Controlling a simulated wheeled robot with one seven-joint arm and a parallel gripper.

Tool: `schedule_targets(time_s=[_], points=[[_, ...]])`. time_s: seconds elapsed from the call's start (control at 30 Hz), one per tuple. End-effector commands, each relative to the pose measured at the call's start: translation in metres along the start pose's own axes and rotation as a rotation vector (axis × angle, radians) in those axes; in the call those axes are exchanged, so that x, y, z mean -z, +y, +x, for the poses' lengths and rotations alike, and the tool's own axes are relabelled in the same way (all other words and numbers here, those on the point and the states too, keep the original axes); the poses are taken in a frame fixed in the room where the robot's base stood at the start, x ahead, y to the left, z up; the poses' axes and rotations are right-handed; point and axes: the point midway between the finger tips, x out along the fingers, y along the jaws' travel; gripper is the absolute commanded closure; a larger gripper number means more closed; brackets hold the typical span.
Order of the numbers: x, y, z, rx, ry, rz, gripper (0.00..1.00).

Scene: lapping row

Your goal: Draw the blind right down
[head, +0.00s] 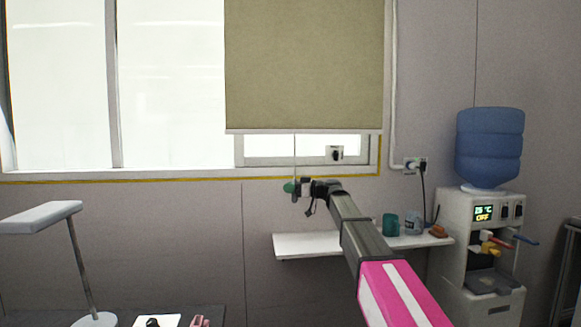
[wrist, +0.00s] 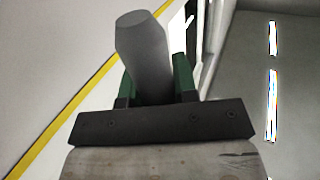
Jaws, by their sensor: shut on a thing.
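The beige blind (head: 304,65) covers the right part of the window, and its bottom bar lies a little above the sill. A strip of bright glass shows under it. A thin pull cord (head: 295,150) hangs from the blind down to my gripper (head: 291,187), which is just below the sill. In the wrist view my gripper's green fingers are shut on a grey pull knob (wrist: 142,55). The knob stands between the fingers, and its lower end is hidden by the gripper body.
A white shelf (head: 305,246) under my arm holds a teal cup (head: 391,225), a jar (head: 413,224) and a brown item. A water dispenser (head: 455,225) is at right, a desk lamp (head: 40,217) at left.

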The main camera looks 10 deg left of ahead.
Motion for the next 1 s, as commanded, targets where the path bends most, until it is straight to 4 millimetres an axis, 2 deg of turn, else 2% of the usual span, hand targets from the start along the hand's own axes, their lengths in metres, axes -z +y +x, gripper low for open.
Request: schedule_targets(time_s=[0.03, 0.1, 0.33, 0.53, 0.87, 0.9, 0.97, 1.0], points=[[-0.015, -0.002, -0.001, 0.002, -0.003, 0.002, 1.00], [-0.030, -0.002, -0.001, 0.002, -0.003, 0.002, 1.00], [-0.063, -0.001, -0.001, 0.002, -0.002, 0.000, 1.00], [-0.073, -0.001, 0.000, 0.002, -0.002, -0.001, 1.00], [-0.074, -0.001, 0.000, 0.002, -0.002, -0.001, 1.00], [-0.074, -0.001, 0.000, 0.002, -0.002, -0.001, 0.70], [-0.074, -0.001, 0.000, 0.001, -0.002, -0.001, 0.50], [-0.074, -0.001, 0.000, 0.001, -0.002, -0.001, 0.47]])
